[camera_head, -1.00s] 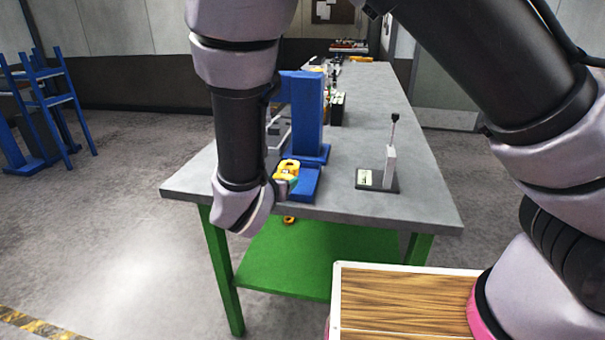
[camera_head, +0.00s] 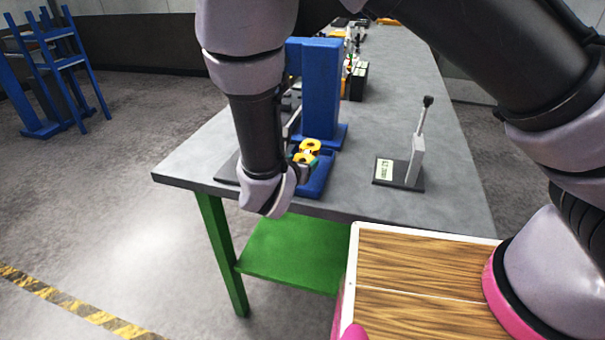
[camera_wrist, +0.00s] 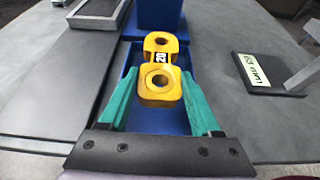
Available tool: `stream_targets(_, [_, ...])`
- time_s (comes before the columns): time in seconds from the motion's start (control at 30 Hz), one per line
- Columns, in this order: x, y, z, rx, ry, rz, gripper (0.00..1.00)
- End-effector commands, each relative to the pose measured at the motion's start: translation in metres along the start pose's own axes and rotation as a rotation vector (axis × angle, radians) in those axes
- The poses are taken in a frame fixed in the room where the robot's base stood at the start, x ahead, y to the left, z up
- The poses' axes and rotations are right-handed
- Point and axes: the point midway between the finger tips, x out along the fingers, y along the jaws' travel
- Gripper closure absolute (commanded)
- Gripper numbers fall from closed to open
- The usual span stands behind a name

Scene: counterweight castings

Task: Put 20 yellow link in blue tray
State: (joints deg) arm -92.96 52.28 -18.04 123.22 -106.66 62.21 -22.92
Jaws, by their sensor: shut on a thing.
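The yellow link (camera_wrist: 160,82) has two rounded ends with holes and a "20" label on its middle. In the wrist view it lies between the green fingers of my gripper (camera_wrist: 160,108), which is shut on its near end. The link also shows in the head view (camera_head: 309,147), at the blue tray (camera_head: 318,180). The blue tray is under and around the link in the wrist view (camera_wrist: 180,122); I cannot tell whether the link touches its floor. My gripper in the head view (camera_head: 303,168) is partly hidden by my wrist.
A blue upright block (camera_head: 322,85) stands just behind the tray. A labelled stand with a lever (camera_head: 414,165) is to the right on the grey table (camera_head: 370,210). A dark plate (camera_wrist: 62,70) lies left of the tray. Table space between tray and stand is clear.

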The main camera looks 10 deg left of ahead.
Motion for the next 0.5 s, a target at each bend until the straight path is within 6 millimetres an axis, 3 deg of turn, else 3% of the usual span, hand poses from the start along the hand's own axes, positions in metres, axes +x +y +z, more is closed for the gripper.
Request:
stream_targets(0.3, [0.015, 0.000, -0.036, 0.000, -0.002, -0.001, 1.00])
stream_targets(0.5, [0.016, 0.000, -0.037, 0.001, -0.001, 0.000, 1.00])
